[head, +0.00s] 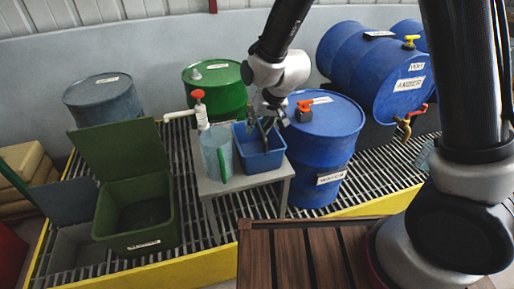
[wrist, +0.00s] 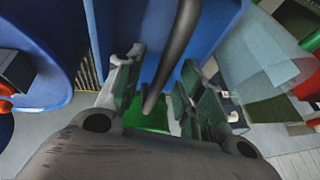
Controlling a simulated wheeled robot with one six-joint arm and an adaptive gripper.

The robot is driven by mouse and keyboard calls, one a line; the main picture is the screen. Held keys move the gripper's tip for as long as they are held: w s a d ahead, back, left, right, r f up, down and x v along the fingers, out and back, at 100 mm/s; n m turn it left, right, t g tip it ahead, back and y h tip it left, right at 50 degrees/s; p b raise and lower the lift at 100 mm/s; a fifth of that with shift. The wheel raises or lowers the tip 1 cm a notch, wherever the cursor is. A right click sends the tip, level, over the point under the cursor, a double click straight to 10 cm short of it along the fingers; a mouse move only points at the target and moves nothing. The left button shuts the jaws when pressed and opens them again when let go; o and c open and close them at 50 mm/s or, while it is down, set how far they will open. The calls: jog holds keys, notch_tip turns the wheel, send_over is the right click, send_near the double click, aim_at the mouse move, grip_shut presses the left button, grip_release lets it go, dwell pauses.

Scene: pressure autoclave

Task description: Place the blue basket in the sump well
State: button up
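The blue basket (head: 262,160) stands upright on a small grey table (head: 245,187) in the head view. It fills much of the wrist view (wrist: 222,25), with something green inside. A dark handle bar (wrist: 172,55) runs over it. My gripper (head: 264,125) is at the basket's top. In the wrist view my gripper (wrist: 158,100) has its fingers apart, one on each side of the bar, with gaps visible. A recessed grey opening (head: 75,247) in the grating at the left, beside a raised grey-blue panel (head: 65,200), looks like the sump well; the green bin partly hides it.
A clear jug (head: 214,150) with a green handle stands close left of the basket. A white bottle with a red top (head: 201,112) is behind it. A blue drum (head: 322,150) stands close right. The open green bin (head: 137,218) stands between table and opening.

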jog(key=shift+w+f, duration=0.1)
jog(key=shift+f, duration=0.2)
jog(key=shift+f, duration=0.25)
dwell(0.4)
jog(key=shift+c, duration=0.2)
grip_shut()
